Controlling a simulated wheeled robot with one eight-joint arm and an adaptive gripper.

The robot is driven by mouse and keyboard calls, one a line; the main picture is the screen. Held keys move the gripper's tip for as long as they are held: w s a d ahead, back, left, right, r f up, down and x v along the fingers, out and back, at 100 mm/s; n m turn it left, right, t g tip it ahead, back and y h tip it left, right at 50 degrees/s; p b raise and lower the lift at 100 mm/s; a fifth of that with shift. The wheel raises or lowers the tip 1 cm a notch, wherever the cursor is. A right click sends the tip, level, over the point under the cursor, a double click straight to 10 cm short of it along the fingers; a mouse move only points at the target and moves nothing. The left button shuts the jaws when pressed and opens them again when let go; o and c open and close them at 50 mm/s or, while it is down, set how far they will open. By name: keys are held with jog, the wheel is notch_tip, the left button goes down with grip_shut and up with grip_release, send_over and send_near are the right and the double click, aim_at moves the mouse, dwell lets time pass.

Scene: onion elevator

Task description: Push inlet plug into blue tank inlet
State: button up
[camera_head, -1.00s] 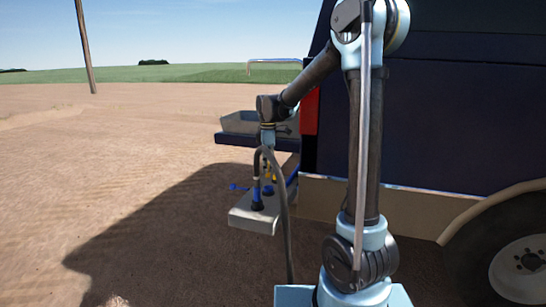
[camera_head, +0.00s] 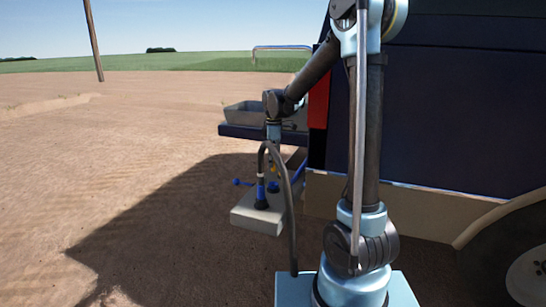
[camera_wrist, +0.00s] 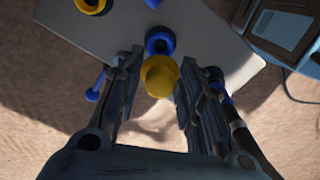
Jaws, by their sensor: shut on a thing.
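My gripper (camera_wrist: 160,82) is shut on a yellow plug (camera_wrist: 160,76), which shows between the two fingertips in the wrist view. A blue ring-shaped inlet (camera_wrist: 160,43) with a dark opening lies just beyond the plug, on the pale block (camera_wrist: 205,38). I cannot tell whether plug and inlet touch. In the head view the pale block (camera_head: 257,221) stands low below my wrist. A small yellow spot, probably the plug (camera_head: 273,169), shows above a blue fitting (camera_head: 273,186). The hose partly hides my gripper there.
A dark hose (camera_head: 291,220) arches in front of my gripper; a blue connector (camera_head: 261,189) stands on the block. Another yellow fitting (camera_wrist: 92,5) is at the wrist view's top left. A dark blue vehicle (camera_head: 440,110) fills the right side. Open dirt lies left.

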aim_at(274, 169)
jog(key=shift+f, duration=2.2)
jog(key=shift+s+f, duration=0.1)
jog(key=shift+f, duration=2.1)
dwell(0.6)
jog(key=o, duration=1)
jog(key=shift+c, duration=0.2)
